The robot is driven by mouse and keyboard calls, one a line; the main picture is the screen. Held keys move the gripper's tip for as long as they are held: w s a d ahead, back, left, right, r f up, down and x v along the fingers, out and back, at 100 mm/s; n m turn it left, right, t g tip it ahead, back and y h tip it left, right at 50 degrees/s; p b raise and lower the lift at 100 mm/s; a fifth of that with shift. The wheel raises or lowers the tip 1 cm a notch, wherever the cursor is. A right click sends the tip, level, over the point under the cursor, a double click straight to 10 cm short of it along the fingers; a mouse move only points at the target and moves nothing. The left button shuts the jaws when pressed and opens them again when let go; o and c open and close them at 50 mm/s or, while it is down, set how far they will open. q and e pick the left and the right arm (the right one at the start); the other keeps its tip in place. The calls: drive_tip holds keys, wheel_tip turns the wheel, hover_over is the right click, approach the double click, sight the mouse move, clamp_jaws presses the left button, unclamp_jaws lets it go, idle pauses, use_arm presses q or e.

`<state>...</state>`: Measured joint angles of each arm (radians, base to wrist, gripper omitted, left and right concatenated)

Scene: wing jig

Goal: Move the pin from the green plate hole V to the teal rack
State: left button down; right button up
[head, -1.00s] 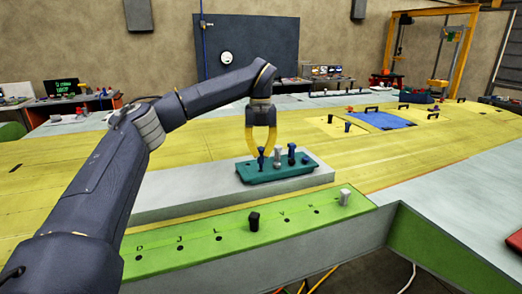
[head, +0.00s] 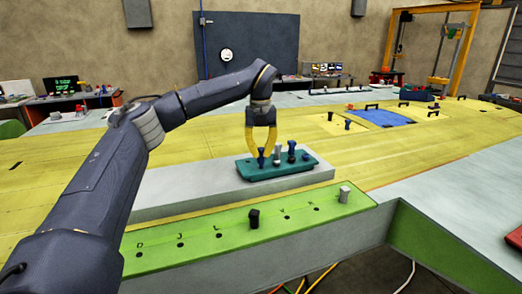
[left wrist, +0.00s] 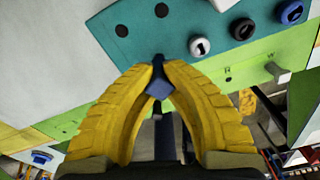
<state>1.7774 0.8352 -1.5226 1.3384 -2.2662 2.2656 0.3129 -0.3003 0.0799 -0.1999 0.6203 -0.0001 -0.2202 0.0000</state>
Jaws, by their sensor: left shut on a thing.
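My left gripper (head: 261,153) is shut on a dark blue pin (left wrist: 160,85), upright over the left part of the teal rack (head: 270,173). The pin's lower end meets the rack in the head view; I cannot tell whether it sits in a hole. The left wrist view shows the pin between the yellow fingertips (left wrist: 158,72) and the rack (left wrist: 165,36) beyond. Several other pins stand in the rack to the right, one of them blue (head: 292,151). The green plate (head: 200,250) lies in front with a row of lettered holes; its small letters are hard to read. My right gripper is not in view.
A black pin (head: 254,218) and a grey pin (head: 344,194) stand on the green plate. The rack rests on a pale grey block (head: 180,198). Two open holes show in the rack in the left wrist view. The yellow surface behind is largely clear, with a blue panel (head: 380,118) farther back.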

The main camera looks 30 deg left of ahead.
use_arm(q)
drive_tip(key=shift+f, duration=0.9)
drive_tip(key=c, duration=1.5)
unclamp_jaws()
drive_tip(key=shift+o, duration=0.2)
drive_tip(key=shift+r, duration=0.1)
wheel_tip(320, 180, up, 12)
drive_tip(key=shift+w+a+f, duration=0.1)
drive_tip(key=shift+a, duration=0.05)
wheel_tip(320, 180, up, 7)
